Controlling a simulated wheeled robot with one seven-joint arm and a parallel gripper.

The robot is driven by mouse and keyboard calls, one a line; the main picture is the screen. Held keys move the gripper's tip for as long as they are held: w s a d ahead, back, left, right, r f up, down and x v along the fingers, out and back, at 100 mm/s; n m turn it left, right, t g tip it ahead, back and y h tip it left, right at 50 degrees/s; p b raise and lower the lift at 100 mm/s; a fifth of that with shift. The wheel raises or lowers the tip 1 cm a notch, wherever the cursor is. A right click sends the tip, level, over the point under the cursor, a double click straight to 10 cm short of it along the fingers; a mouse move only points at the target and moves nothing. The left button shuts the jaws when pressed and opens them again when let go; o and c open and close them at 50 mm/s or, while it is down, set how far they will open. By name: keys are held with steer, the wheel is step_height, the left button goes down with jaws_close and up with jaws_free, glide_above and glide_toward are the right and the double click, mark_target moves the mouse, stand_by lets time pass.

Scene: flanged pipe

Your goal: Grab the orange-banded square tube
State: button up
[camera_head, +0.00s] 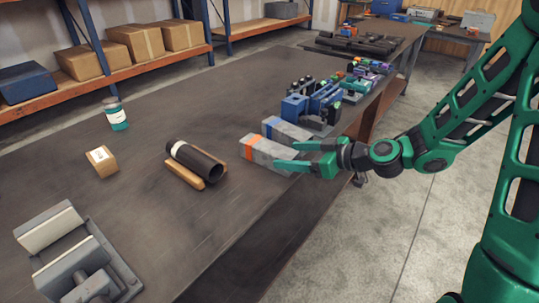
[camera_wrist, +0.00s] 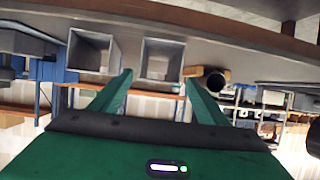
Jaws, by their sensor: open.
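The orange-banded square tube (camera_head: 262,151) is a grey hollow tube lying near the table's right edge, with its orange band toward the far end from my gripper. My gripper (camera_head: 286,155) is open at the tube's near end, with green fingers spread. In the wrist view, which looks upside down, the tube's open square end (camera_wrist: 161,58) shows between the two fingertips (camera_wrist: 159,77). No band is visible there. I cannot tell whether the fingers overlap the tube's sides or touch it.
A blue-banded square tube (camera_head: 283,131) lies close beside it, also in the wrist view (camera_wrist: 92,52). A black flanged pipe (camera_head: 197,160) rests on wooden supports to the left. Blue fixtures (camera_head: 312,103) stand behind.

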mark_target(268, 152)
steer(key=x, duration=0.9)
steer(key=shift+w+r, duration=0.1)
steer(key=shift+w, duration=0.1)
steer(key=shift+r, duration=0.1)
steer(key=c, duration=1.6)
